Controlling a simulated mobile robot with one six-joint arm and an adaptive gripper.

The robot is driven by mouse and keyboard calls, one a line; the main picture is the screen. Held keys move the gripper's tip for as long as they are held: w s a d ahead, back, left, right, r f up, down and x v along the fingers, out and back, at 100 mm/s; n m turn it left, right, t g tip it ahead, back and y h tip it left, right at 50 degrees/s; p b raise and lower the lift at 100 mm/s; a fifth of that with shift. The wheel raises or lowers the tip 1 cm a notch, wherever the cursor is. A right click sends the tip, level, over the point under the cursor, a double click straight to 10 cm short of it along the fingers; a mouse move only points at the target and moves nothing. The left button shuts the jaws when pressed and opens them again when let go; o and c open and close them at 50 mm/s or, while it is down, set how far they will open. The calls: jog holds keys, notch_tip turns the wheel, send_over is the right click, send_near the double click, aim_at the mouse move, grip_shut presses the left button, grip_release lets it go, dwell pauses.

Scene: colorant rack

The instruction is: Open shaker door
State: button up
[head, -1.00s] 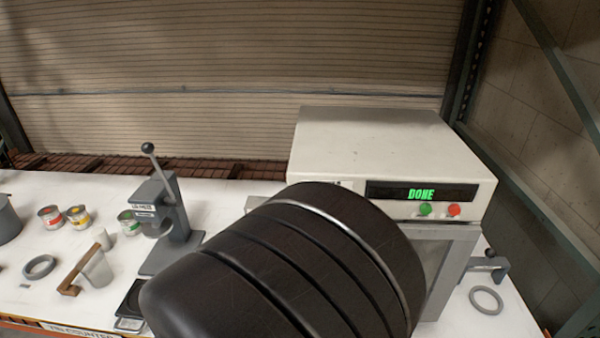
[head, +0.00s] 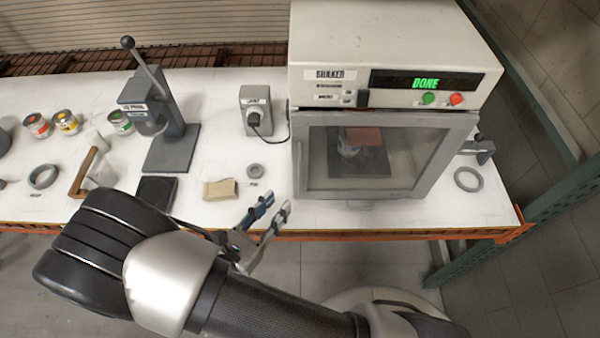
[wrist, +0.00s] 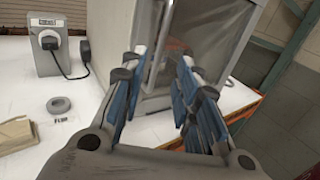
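The shaker (head: 395,45) is a white box machine at the right of the bench, with a green "DONE" on its display (head: 424,81). Its grey-framed glass door (head: 436,150) looks closed. Behind the glass a can with a reddish block above it shows dimly.
A grey socket box (head: 262,112) with a cable stands left of the shaker. A small ring (head: 255,169), a tan block (head: 220,189) and a lever press (head: 172,145) are further left. A grey ring (head: 468,179) lies right of the shaker. The floor before the bench is clear.

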aim_at(299, 177)
jog(key=x, duration=1.1)
jog(key=shift+c, duration=0.4)
grip_shut()
